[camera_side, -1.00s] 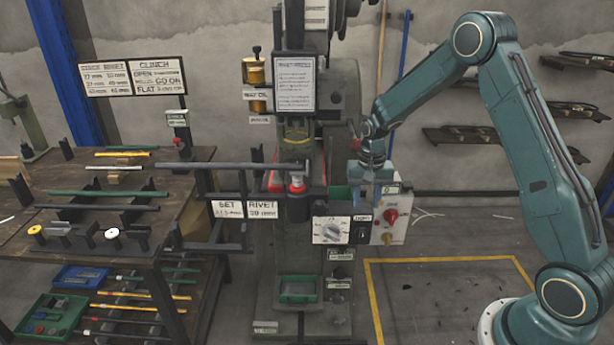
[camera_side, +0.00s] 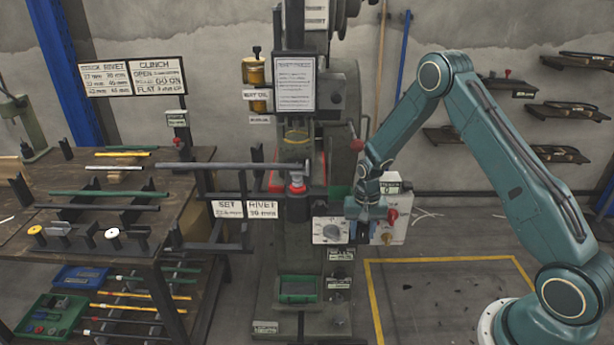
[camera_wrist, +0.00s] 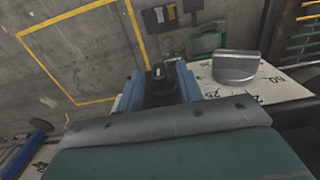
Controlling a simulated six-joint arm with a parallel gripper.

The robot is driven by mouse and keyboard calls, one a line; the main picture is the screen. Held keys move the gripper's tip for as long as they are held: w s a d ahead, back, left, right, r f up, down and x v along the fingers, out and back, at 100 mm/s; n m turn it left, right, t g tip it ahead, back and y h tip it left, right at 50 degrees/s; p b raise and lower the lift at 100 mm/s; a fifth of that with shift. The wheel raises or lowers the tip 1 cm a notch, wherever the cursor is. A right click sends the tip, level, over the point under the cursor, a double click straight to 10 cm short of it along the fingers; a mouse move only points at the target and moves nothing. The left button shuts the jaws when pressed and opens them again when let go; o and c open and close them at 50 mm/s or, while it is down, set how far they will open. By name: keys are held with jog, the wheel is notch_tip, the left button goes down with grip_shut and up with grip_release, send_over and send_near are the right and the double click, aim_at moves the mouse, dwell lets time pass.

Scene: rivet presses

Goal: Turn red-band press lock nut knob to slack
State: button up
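The knob's setting is not readable.
A grey box with a red knob (camera_side: 391,215) stands close to the right of my gripper. A lever with a red ball (camera_side: 357,145) is above it. A workbench with rods (camera_side: 110,200) is at left.

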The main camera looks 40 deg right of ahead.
jog(key=shift+c, duration=0.3)
grip_shut()
jog(key=shift+a, duration=0.1)
jog(key=shift+w+g+h, duration=0.1)
jog(key=shift+g+h, duration=0.4)
jog(key=shift+o, duration=0.3)
grip_release()
jog(key=shift+r, duration=0.15)
